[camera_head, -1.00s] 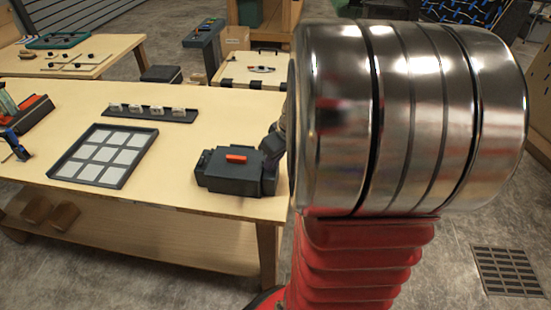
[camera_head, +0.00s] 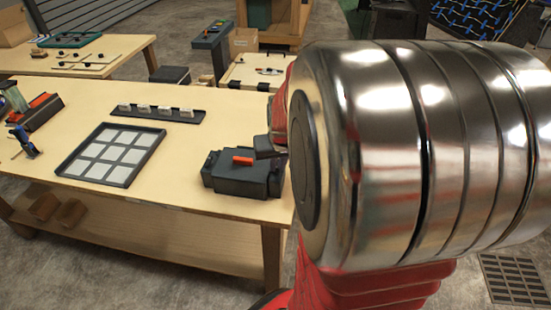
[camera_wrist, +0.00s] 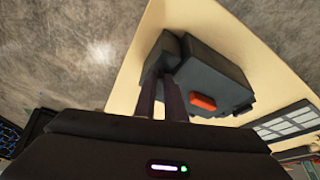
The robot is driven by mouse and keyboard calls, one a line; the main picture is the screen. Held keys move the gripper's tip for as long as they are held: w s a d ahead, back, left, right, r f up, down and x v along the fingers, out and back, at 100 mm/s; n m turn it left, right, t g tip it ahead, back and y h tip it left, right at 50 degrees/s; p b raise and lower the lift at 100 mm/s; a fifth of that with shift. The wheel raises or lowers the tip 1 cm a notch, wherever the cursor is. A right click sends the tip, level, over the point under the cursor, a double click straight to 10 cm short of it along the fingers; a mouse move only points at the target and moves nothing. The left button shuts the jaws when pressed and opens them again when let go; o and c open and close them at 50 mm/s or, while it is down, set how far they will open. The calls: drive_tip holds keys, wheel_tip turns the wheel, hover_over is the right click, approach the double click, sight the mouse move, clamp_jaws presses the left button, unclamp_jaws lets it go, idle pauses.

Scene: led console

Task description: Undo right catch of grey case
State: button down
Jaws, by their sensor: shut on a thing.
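The dark grey case (camera_head: 235,176) lies near the right end of the long wooden table, with an orange-red bar (camera_head: 243,160) on top. It also shows in the wrist view (camera_wrist: 215,72), with the orange bar facing me. My gripper (camera_wrist: 163,78) reaches the case's right end, at the left in the wrist view. Its two dark fingers are shut on the right catch, a dark part at that end; the fingers hide most of it. In the head view my gripper (camera_head: 268,145) is at the case's right rear, partly hidden by my large metal wrist joint.
A black tray of white squares (camera_head: 72,168) lies left of the case. A dark rack with small white blocks (camera_head: 165,119) is behind it. A red-and-dark item (camera_head: 40,110) stands at far left. The table between tray and case is bare.

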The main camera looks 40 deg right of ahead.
drive_tip(key=shift+w+a+r+m+g+h, duration=0.1)
drive_tip(key=shift+m+g+h, duration=0.05)
drive_tip(key=shift+m, duration=0.4)
drive_tip(key=shift+w+a+m+g+h, duration=0.1)
drive_tip(key=shift+m+g+h, duration=0.05)
drive_tip(key=shift+m, duration=0.8)
drive_tip(key=c, duration=1.8)
unclamp_jaws()
drive_tip(key=shift+s, duration=0.1)
drive_tip(key=v, duration=1.3)
drive_tip(key=shift+a+r, duration=0.25)
